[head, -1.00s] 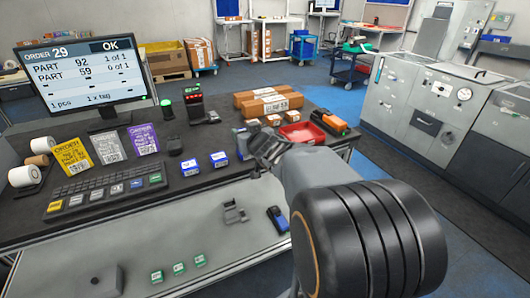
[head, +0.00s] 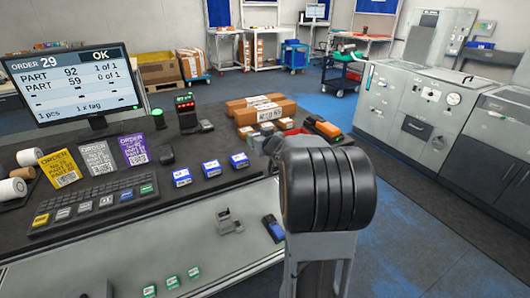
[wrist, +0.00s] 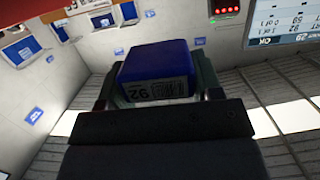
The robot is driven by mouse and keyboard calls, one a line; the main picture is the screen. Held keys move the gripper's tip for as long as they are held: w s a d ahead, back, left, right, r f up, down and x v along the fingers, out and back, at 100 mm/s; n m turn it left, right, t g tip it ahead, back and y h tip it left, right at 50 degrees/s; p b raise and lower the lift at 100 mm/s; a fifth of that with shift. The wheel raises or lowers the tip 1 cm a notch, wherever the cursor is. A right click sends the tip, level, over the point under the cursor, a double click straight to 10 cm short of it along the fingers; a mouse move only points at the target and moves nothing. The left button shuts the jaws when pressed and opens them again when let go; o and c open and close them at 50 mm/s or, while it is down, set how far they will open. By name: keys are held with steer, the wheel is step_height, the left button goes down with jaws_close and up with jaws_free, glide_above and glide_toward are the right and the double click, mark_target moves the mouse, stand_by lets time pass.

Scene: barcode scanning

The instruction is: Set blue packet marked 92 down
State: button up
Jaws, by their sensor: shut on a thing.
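The blue packet marked 92 (wrist: 157,62) is between the two fingers of my gripper (wrist: 160,82) in the wrist view. Its white label with barcode and "92" faces the camera and reads upside down. In the head view my own arm covers most of the gripper and I cannot make out the held packet. The gripper is over the back right part of the dark desk (head: 205,202). Three other blue packets with white labels lie in a row on the desk: left (head: 181,177), middle (head: 211,168) and right (head: 239,160).
The monitor (head: 70,82) reads part 92, 1 of 1. The scanner stand (head: 187,112) shows red lights. A keyboard (head: 93,205) and order cards (head: 98,158) are at left. A lower shelf (head: 130,262) runs in front.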

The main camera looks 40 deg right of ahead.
steer(key=d+f, duration=0.1)
steer(key=w+d+f, duration=0.1)
steer(key=f, duration=0.1)
steer(key=d+f, duration=0.1)
steer(key=f, duration=0.1)
steer(key=shift+w+d+b, duration=0.2)
steer(key=shift+w+b, duration=0.1)
steer(key=shift+b, duration=0.1)
steer(key=shift+f, duration=1.25)
steer(key=shift+f, duration=0.15)
steer(key=shift+f+b, duration=0.15)
steer(key=shift+b, duration=0.2)
steer(key=o, duration=1)
